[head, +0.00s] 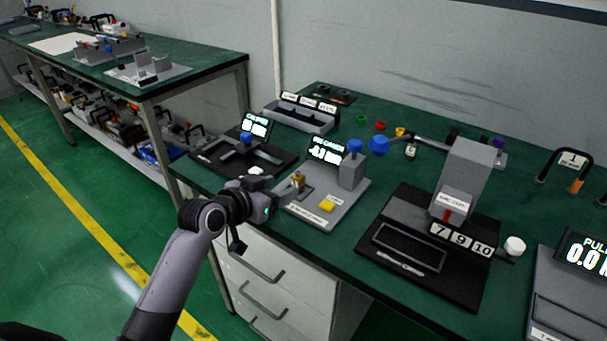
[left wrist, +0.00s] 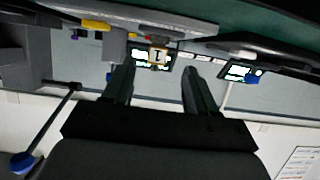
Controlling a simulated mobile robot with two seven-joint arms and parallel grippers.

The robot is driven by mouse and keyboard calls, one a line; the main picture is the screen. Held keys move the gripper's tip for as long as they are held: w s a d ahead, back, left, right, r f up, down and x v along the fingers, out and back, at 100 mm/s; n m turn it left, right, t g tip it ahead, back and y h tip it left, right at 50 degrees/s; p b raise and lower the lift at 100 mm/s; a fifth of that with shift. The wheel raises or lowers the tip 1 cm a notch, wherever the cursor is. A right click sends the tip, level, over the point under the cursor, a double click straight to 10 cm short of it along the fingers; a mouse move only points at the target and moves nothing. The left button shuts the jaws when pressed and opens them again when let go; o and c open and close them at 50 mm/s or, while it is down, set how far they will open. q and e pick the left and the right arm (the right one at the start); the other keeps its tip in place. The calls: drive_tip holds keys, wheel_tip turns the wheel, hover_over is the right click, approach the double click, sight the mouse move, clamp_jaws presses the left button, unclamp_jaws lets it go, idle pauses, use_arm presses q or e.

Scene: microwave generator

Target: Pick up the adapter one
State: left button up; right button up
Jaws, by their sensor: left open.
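The adapter one, a small tan-brass block (head: 298,180), stands on the left part of the grey gauge plate (head: 330,212) in the head view. In the left wrist view, which is upside down, its face marked "1" (left wrist: 157,57) shows between the fingertips. My left gripper (head: 284,190) is open at the front edge of the bench, just left of the block and pointing at it. In the left wrist view the two fingers (left wrist: 158,72) are apart with nothing held. Whether they reach around the block cannot be told. My right gripper is not in view.
A yellow block (head: 327,206) lies on the gauge plate, near a grey post with a blue knob (head: 354,146). A black caliper stand (head: 210,162) is to the left. A black base with a grey column (head: 464,180) is to the right. Drawers (head: 262,275) are below.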

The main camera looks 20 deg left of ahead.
sight(296, 177)
use_arm(q)
drive_tip(key=shift+w+d+r, duration=0.1)
drive_tip(key=shift+w+r, duration=0.3)
drive_tip(key=shift+w, duration=0.05)
drive_tip(key=shift+x, duration=3.3)
drive_tip(key=shift+d+r, duration=0.1)
drive_tip(key=shift+d, duration=0.1)
drive_tip(key=c, duration=1)
clamp_jaws()
drive_tip(key=shift+r, duration=0.15)
